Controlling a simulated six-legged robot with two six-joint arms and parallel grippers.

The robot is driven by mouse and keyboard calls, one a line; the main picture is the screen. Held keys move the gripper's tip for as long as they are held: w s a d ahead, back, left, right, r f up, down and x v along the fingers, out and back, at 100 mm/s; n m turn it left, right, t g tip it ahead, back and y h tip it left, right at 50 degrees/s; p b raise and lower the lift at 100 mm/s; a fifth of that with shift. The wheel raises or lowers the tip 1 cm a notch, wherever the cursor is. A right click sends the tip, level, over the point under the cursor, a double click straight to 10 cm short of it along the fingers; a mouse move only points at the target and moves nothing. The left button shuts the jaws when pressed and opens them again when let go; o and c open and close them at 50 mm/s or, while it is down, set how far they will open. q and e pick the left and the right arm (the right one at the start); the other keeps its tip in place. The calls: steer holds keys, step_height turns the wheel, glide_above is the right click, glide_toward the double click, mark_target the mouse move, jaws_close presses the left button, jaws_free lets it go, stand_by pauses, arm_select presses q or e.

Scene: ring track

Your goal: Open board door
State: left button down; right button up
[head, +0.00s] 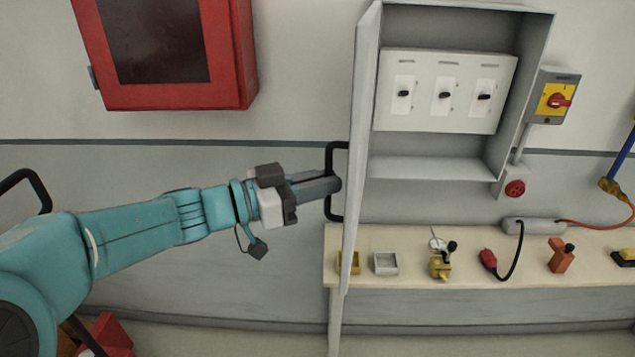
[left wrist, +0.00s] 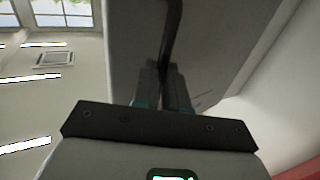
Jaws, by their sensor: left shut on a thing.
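The board door (head: 361,130) is a light grey panel standing swung out from the grey cabinet (head: 440,168), seen nearly edge-on in the head view. Inside the cabinet is a white panel (head: 447,118) with three black switches. A black bar handle (head: 329,180) is on the door's left face. My left gripper (head: 334,186) is shut on the door handle. In the left wrist view, the gripper (left wrist: 164,75) closes on the dark handle (left wrist: 173,35) in front of the door face (left wrist: 215,45). My right gripper is not in view.
A narrow bench (head: 410,276) below the cabinet holds small trays, a yellow padlock-like item (head: 441,265), a red plug (head: 488,259) and an orange item (head: 562,256). A red wall box (head: 233,55) hangs at upper left. A yellow-red switch (head: 555,98) is right of the cabinet.

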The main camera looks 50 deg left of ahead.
arm_select(q)
steer(key=shift+a+r, duration=0.2)
steer(key=shift+a, duration=0.05)
steer(key=c, duration=1.2)
jaws_free()
steer(key=shift+w+f, duration=0.1)
steer(key=shift+w, duration=0.15)
steer(key=shift+o, duration=0.2)
steer(key=shift+w+a+f, duration=0.2)
steer(key=shift+w+f, duration=0.05)
steer(key=shift+w, duration=0.15)
steer(key=b+v, duration=0.4)
steer(key=v, duration=1.2)
steer(key=shift+s, duration=0.4)
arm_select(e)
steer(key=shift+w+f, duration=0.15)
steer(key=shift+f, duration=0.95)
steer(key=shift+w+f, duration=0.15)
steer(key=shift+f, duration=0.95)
arm_select(q)
steer(key=shift+s, duration=0.1)
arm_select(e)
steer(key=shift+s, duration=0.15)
